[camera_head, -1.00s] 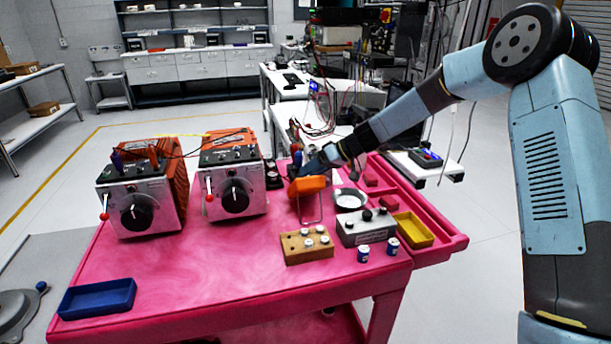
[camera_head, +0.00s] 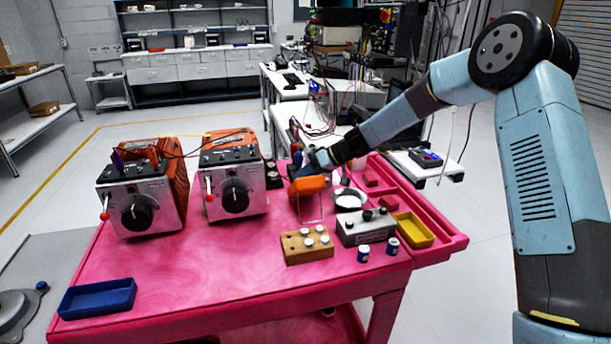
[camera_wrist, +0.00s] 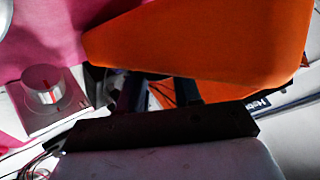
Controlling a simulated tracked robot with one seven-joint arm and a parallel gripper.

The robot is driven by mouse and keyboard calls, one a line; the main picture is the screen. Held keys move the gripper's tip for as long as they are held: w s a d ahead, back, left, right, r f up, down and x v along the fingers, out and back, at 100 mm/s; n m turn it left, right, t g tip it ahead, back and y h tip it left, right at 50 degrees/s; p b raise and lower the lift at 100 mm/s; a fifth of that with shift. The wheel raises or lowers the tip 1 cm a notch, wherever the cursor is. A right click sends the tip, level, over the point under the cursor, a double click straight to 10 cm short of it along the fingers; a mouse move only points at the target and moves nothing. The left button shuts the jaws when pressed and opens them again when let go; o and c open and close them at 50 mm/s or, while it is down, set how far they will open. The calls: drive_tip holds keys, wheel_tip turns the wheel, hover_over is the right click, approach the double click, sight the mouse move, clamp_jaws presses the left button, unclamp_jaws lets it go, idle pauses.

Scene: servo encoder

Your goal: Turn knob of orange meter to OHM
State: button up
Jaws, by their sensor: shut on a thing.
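The orange meter (camera_head: 308,187) stands on its thin wire stand at the back of the pink cart, with its plain orange back towards the head camera. Its face and knob are hidden in that view. My gripper (camera_head: 304,170) is at the meter's far side, close against it. In the wrist view the meter's orange body (camera_wrist: 205,42) fills the top right. My gripper's dark fingers (camera_wrist: 165,95) reach in beneath it and are shut on the meter. The exact contact, the knob and its setting are hidden.
Two large orange-sided boxes with black dials (camera_head: 234,195) stand left of the meter. A wooden block (camera_head: 306,257), a grey knob box (camera_head: 366,236), a round dish (camera_head: 349,200) and a yellow tray (camera_head: 413,230) lie to its front and right.

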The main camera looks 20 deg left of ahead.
drive_tip(key=c, duration=0.4)
